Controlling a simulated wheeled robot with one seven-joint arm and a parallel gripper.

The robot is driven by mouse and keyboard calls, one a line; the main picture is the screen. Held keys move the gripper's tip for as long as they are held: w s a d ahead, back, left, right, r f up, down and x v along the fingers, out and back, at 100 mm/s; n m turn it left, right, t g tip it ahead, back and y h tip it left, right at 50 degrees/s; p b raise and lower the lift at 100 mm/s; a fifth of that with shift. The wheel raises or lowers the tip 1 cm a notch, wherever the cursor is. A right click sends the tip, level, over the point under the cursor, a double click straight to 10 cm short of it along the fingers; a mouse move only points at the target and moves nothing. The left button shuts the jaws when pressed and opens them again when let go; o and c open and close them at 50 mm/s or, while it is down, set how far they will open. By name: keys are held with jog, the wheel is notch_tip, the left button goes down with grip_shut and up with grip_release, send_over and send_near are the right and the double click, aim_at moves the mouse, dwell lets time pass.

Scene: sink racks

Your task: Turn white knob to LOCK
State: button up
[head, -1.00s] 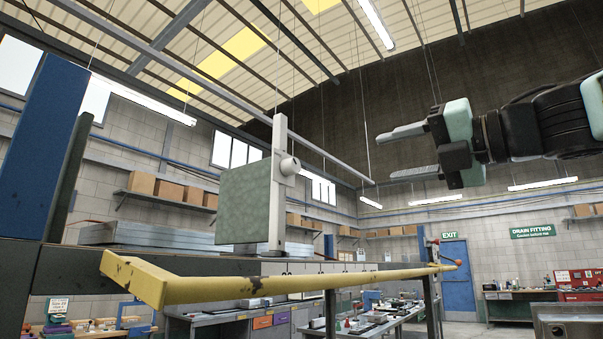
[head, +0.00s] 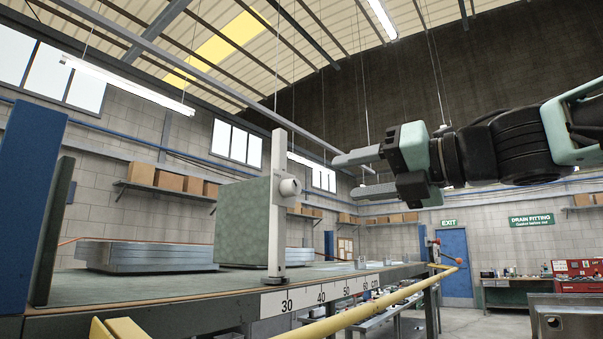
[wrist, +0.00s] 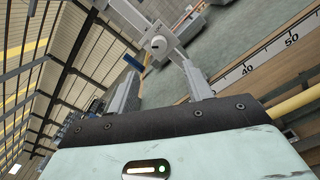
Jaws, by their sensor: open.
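The white knob (head: 290,187) sticks out from the side of an upright white post (head: 278,215) at the front edge of the bench. It also shows in the wrist view (wrist: 158,43), ahead of my fingers, with small dark lettering beside it that I cannot read. My gripper (head: 358,176) is open and empty, to the right of the knob at about its height, with a gap between them. In the wrist view the knob lies between the lines of the two fingers (wrist: 160,92). The knob's setting is too small to tell.
A green-grey block (head: 241,222) stands behind the post. Stacked metal sheets (head: 147,255) lie on the bench at left. A scale strip (head: 330,293) runs along the bench edge, and a yellow rail (head: 385,305) runs in front. A blue upright (head: 28,200) stands at far left.

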aim_at(297, 187)
jog(key=p+x, duration=0.2)
jog(key=x, duration=0.8)
jog(key=shift+w+a, duration=0.25)
jog(key=shift+a, duration=0.05)
jog(key=c, duration=1)
